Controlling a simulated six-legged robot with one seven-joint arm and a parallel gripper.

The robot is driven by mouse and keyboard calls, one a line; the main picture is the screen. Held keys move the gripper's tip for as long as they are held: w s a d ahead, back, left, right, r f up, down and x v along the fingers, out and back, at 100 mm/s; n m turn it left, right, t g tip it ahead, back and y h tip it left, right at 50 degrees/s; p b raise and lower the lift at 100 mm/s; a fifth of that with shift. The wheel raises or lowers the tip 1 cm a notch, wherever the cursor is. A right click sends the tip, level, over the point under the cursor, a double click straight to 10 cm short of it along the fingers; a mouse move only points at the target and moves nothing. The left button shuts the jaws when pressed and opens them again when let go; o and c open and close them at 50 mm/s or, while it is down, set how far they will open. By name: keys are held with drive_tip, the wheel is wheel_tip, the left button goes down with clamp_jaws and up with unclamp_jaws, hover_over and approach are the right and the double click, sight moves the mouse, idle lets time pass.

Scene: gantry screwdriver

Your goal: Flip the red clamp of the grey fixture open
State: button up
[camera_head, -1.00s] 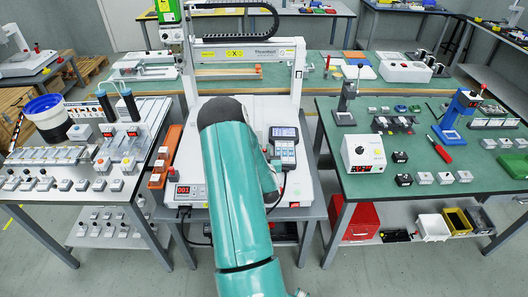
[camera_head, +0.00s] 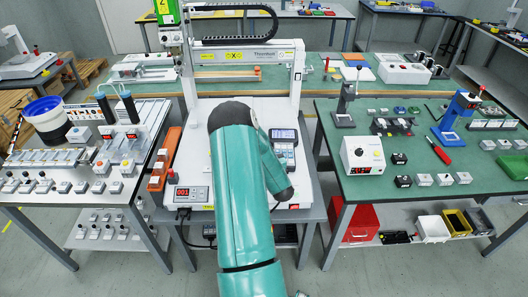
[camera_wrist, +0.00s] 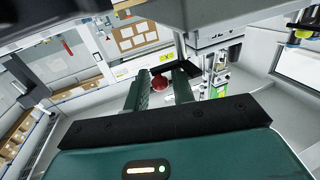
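In the wrist view, the two green fingers of my gripper (camera_wrist: 160,85) stand apart. A rounded red piece (camera_wrist: 160,82) shows between them near the tips, with clear space at its sides; it may be the end of the red clamp. I cannot tell how the clamp lies, and I cannot make out the grey fixture clearly. In the head view my teal arm covers the middle of the white gantry machine (camera_head: 299,85), hiding my gripper, the clamp and the fixture.
A handheld controller (camera_head: 283,137) lies on the machine's right side. An orange block strip (camera_head: 165,158) and a red-digit counter (camera_head: 190,194) are at its left. Benches crowded with small parts stand left and right. The gantry uprights rise behind my arm.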

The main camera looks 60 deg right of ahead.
drive_tip(key=shift+o, duration=0.5)
drive_tip(key=v, duration=1.4)
drive_tip(key=shift+d, duration=0.1)
